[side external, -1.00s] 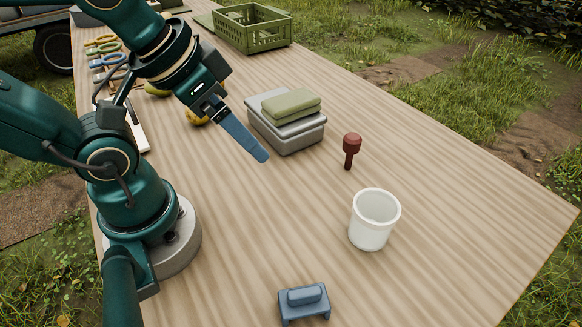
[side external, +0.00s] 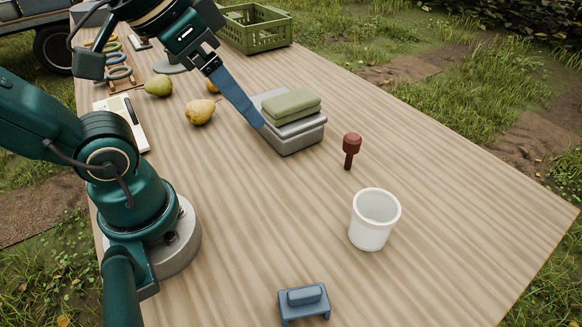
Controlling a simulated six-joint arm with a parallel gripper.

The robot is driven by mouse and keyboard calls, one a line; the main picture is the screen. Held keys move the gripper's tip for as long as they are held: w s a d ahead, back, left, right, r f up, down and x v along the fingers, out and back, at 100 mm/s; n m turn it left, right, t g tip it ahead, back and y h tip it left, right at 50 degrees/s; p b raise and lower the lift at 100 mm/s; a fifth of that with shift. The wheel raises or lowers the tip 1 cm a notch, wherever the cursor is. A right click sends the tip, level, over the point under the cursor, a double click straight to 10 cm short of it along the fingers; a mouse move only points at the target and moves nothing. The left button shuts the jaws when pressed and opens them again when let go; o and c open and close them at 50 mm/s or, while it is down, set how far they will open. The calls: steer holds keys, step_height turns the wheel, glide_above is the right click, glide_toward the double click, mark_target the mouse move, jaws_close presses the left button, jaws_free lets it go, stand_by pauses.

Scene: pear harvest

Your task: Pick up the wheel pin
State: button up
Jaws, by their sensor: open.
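A dark red pin (side external: 351,150) with a thick rounded head and a thinner shaft, which looks like the wheel pin, stands upright on the wooden table right of the grey box. Nothing touches it. My gripper (side external: 258,122) has long blue fingers and is seen side-on, so one finger mostly hides the other. It is open, with nothing seen between the fingers. Its tips are left of the pin in the picture and overlap the left edge of the grey box; I cannot tell whether they touch it.
The grey box (side external: 296,143) carries a folded green cloth (side external: 291,105). A white cup (side external: 370,229) stands in front of the pin, and a blue-grey block (side external: 304,301) lies at the near edge. Pears (side external: 200,112) and a green crate (side external: 257,30) are farther back. Bare table surrounds the pin.

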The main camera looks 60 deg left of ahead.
steer(key=w+a+f+m+g+y, duration=0.2)
steer(key=a+f+m+y, duration=0.2)
steer(key=a+m+y, duration=0.5)
steer(key=w+a+r+m+t+y, duration=0.1)
steer(key=w+a+m+t, duration=0.1)
steer(key=w+a+m, duration=0.2)
step_height(320, 180, up, 2)
steer(key=m+t+h, duration=0.6)
steer(key=m+t, duration=0.6)
steer(key=m, duration=0.8)
glide_above(347, 147)
steer(key=shift+y, duration=0.4)
step_height(347, 147, down, 16)
steer(key=shift+s+r, duration=0.1)
steer(key=shift+r, duration=0.05)
steer(key=shift+w+a, duration=0.1)
steer(key=shift+w, duration=0.3)
steer(key=shift+x, duration=2.1)
jaws_close()
